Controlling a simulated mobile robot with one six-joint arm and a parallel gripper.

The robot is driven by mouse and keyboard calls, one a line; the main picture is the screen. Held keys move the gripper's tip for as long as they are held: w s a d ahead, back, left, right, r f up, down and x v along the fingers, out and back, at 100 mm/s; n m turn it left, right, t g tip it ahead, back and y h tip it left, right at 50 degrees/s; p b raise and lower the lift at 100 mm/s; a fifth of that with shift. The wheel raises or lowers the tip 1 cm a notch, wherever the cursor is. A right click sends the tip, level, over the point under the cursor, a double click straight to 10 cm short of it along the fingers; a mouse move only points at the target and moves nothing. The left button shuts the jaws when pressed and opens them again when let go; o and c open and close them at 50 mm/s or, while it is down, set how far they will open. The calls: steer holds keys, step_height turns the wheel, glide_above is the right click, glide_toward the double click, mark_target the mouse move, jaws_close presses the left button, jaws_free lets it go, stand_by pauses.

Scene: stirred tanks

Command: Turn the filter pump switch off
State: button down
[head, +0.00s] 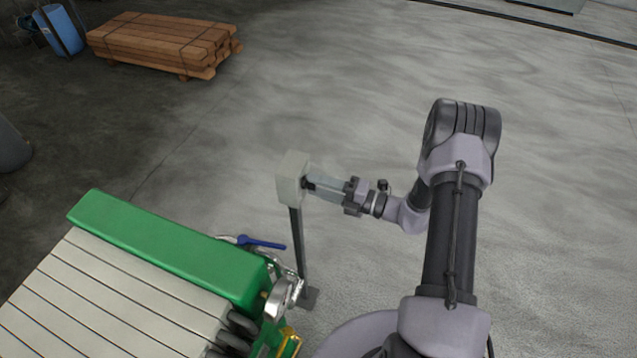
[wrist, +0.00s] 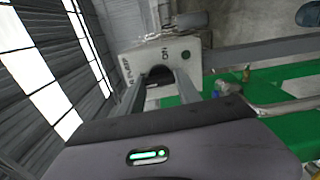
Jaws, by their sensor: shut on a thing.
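The filter pump switch box (head: 292,178) is a pale grey box on a dark post, in the middle of the head view. My gripper (head: 311,185) reaches it from the right, its fingertips at the box's face. In the wrist view the box's face (wrist: 128,64) carries lettering, partly legible as ON, and a small dark green round lamp (wrist: 186,54). My gripper's fingers (wrist: 160,82) are shut on the dark switch knob (wrist: 157,71) in the middle of that face. The fingers partly hide the knob, so its exact setting is unclear.
A green-framed machine with pale plates (head: 170,245) stands at the lower left, close to the post. A blue-handled valve (head: 262,243) and pipework sit between them. Stacked timber (head: 160,40) and a blue drum (head: 60,30) are far back. The floor to the right is clear.

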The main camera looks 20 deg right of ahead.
steer(key=shift+m, duration=0.3)
stand_by(0.4)
steer(key=c, duration=0.8)
jaws_free()
steer(key=shift+c, duration=0.2)
steer(key=shift+s+d, duration=0.1)
steer(key=p+v, duration=0.1)
steer(key=v, duration=1.6)
